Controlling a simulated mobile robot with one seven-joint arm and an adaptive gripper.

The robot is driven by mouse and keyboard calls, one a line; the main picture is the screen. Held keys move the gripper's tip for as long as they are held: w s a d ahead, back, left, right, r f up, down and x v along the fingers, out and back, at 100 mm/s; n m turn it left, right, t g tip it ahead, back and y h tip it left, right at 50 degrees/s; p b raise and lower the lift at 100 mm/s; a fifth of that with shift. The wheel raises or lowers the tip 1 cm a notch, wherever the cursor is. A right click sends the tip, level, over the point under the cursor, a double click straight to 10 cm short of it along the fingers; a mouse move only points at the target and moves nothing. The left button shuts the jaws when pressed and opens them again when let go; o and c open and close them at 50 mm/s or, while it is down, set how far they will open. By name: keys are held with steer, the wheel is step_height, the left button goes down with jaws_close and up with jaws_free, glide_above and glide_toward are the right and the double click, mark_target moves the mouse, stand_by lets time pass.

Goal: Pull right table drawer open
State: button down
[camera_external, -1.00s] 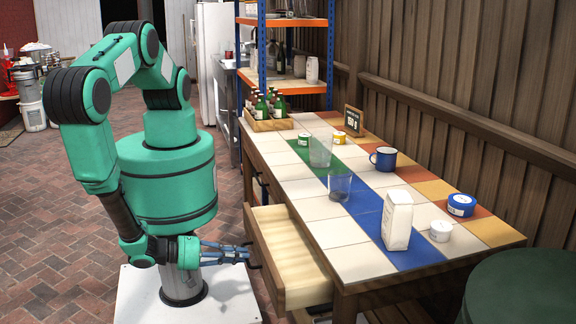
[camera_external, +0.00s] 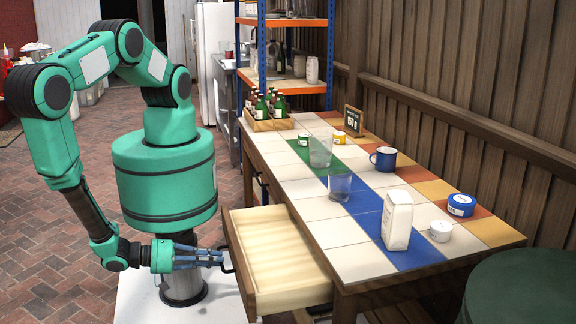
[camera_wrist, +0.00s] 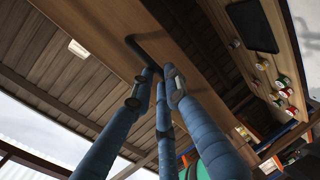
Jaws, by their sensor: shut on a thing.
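The right table drawer (camera_external: 237,262) stands well out from the tiled table (camera_external: 318,232), and its light wooden inside looks empty. Its dark handle is on the front face, and it also shows in the wrist view (camera_wrist: 134,44). My gripper (camera_external: 222,256) is at the drawer front, with its blue fingers shut on the handle. In the wrist view my gripper (camera_wrist: 160,82) has its fingers closed around the handle's end, partly hiding it.
On the table stand a white carton (camera_external: 397,220), two clear glasses (camera_external: 339,186), a blue mug (camera_external: 383,159), several small tins and a bottle crate (camera_external: 267,124). A dark green round object (camera_external: 525,285) stands at the right front. Brick floor is free at the left.

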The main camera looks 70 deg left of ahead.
steer(key=c, duration=1.7)
jaws_free()
steer(key=shift+s, duration=0.15)
steer(key=shift+v, duration=5.85)
